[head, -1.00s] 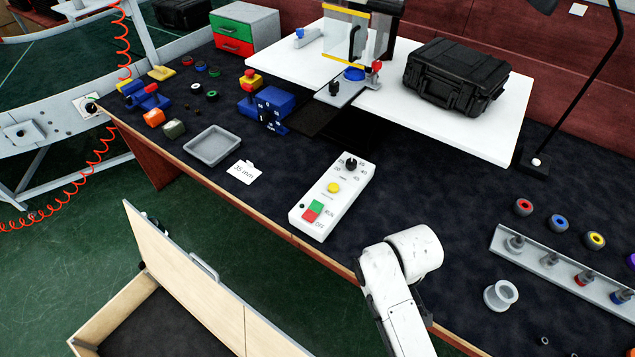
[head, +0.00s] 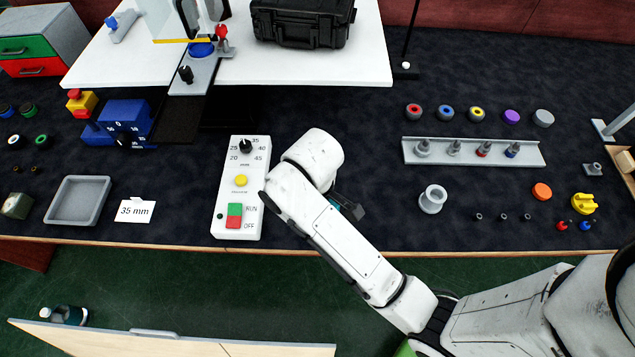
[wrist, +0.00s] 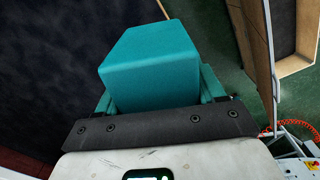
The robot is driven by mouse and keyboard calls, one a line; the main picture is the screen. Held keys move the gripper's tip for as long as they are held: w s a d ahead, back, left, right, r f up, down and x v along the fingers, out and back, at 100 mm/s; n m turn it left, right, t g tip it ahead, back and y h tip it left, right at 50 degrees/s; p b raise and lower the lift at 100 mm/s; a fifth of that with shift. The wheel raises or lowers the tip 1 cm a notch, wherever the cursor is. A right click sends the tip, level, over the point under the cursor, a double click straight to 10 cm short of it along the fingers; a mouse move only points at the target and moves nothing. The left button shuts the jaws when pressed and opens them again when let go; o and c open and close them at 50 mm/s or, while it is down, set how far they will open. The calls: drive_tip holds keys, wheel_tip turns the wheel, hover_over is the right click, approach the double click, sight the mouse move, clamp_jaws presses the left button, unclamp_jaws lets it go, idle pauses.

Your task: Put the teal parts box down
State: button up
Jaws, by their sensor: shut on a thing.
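The teal parts box (wrist: 150,65) fills the upper middle of the wrist view, held between the fingers of my gripper (wrist: 155,108). In the head view my gripper (head: 350,208) is mostly hidden behind my white arm, and only a sliver of teal shows beside it. It is over the dark bench top (head: 375,125), right of the white control panel (head: 240,185). I cannot tell how high the box is above the bench.
A grey tray (head: 52,207) and a "35 mm" card (head: 135,210) lie left. A peg rack (head: 530,154) and white spool (head: 432,198) stand right, with coloured rings behind. A black case (head: 300,22) is at the back.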

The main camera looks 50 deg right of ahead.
drive_tip(key=d+f, duration=0.3)
drive_tip(key=d, duration=0.1)
drive_tip(key=w+d+f, duration=0.1)
drive_tip(key=d+f, duration=0.2)
drive_tip(key=d, duration=0.2)
drive_tip(key=d+f, duration=0.3)
drive_tip(key=d, duration=0.1)
drive_tip(key=shift+w+d+f+b, duration=0.2)
drive_tip(key=shift+d+f+b, duration=0.05)
drive_tip(key=shift+b, duration=0.05)
drive_tip(key=shift+d+f, duration=0.1)
drive_tip(key=shift+f, duration=1.6)
drive_tip(key=shift+f, duration=0.15)
drive_tip(key=o, duration=1.3)
